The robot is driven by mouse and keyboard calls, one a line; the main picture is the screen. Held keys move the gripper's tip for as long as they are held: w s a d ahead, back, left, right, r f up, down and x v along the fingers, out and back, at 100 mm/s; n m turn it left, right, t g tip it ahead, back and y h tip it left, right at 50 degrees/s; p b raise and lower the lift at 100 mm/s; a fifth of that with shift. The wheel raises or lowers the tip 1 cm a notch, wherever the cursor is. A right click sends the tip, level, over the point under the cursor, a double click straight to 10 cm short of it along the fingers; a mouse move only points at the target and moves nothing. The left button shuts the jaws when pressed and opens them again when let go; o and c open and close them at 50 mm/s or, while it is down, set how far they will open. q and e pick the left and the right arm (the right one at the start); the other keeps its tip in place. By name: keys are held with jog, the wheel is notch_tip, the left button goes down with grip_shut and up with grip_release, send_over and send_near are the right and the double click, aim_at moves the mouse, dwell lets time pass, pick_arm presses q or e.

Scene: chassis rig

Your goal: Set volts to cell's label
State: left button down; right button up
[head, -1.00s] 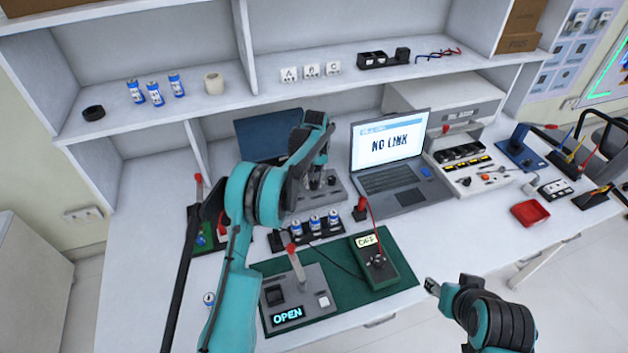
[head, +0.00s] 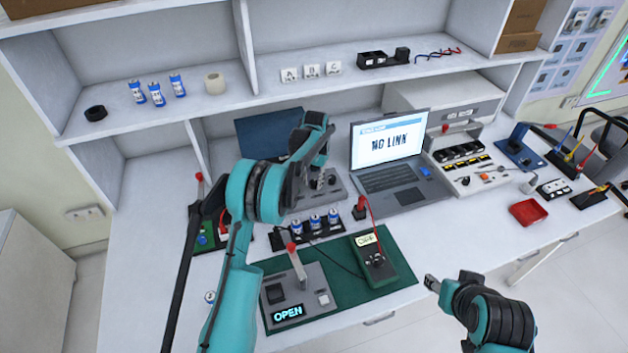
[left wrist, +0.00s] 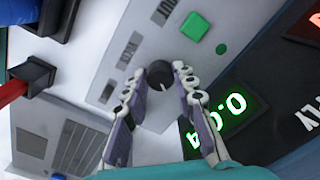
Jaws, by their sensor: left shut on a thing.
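My left gripper (head: 322,172) reaches over a grey power supply (head: 316,196) at the back of the bench. In the left wrist view its two fingers (left wrist: 158,88) are closed on a black round knob (left wrist: 160,73) on the panel. A green display (left wrist: 222,117) beside the knob shows rotated digits that look like 0.0 and a last character I cannot read surely. A green square button (left wrist: 194,27) is on the same panel. Blue and white cells (head: 315,222) stand in a black holder; their labels are too small to read. My right gripper (head: 431,284) hangs off the front edge; its fingers are unclear.
A green mat (head: 345,293) holds a grey tester (head: 297,297) reading OPEN and a green meter (head: 376,262). A laptop (head: 390,165) shows NO LINK. More cells (head: 156,93) stand on the shelf. A red tray (head: 530,212) lies at the right.

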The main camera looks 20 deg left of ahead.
aim_at(315, 182)
pick_arm(q)
jog(key=c, duration=1.2)
grip_release()
notch_tip(315, 182, up, 12)
jog(key=shift+d, duration=0.1)
